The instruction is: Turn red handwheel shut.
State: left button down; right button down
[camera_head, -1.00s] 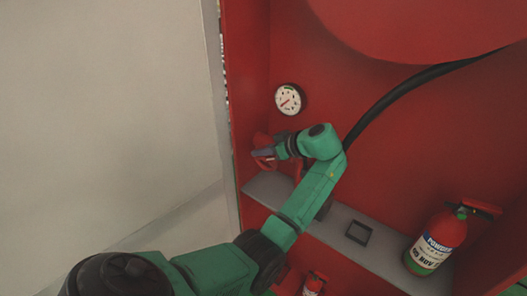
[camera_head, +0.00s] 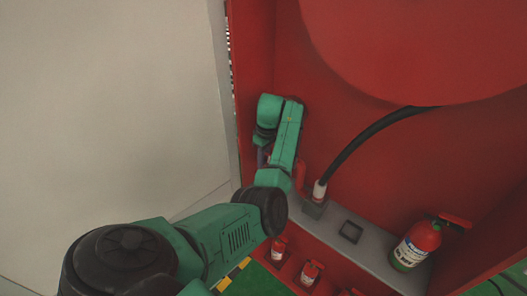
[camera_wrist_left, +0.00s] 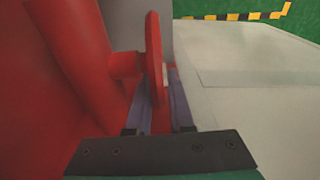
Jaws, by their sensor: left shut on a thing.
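The red handwheel (camera_wrist_left: 153,50) shows nearly edge-on in the left wrist view, on a short red stem (camera_wrist_left: 124,65) from a red pipe (camera_wrist_left: 85,55). My left gripper (camera_wrist_left: 165,90) is shut on the handwheel, one finger on each side of its rim. In the head view my left gripper (camera_head: 262,156) is at the left inner side of the red cabinet, mostly hidden behind my own green wrist. The handwheel is hidden there too. My right gripper is in neither view.
A black hose (camera_head: 365,143) runs down to a fitting on the grey shelf (camera_head: 375,248). A fire extinguisher (camera_head: 418,243) stands at the shelf's right, with smaller ones (camera_head: 311,271) below. A large red disc (camera_head: 420,45) hangs above. A pale panel (camera_head: 110,100) is at left.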

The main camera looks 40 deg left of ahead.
pick_arm(q)
jog(key=shift+h+p, duration=0.7)
jog(key=shift+h, duration=0.2)
jog(key=shift+f, duration=0.15)
jog(key=c, duration=0.9)
grip_release()
jog(key=shift+o, duration=0.5)
jog(key=shift+a, duration=0.1)
jog(key=r+b, duration=0.1)
jog(key=r, duration=0.3)
jog(key=r+b, duration=0.1)
jog(key=r, duration=0.4)
jog(key=shift+a+b, duration=0.2)
jog(key=shift+b, duration=0.1)
notch_tip(320, 180, up, 6)
jog(key=shift+a+f+p, duration=0.1)
jog(key=shift+f+p, duration=0.15)
jog(key=shift+p, duration=1)
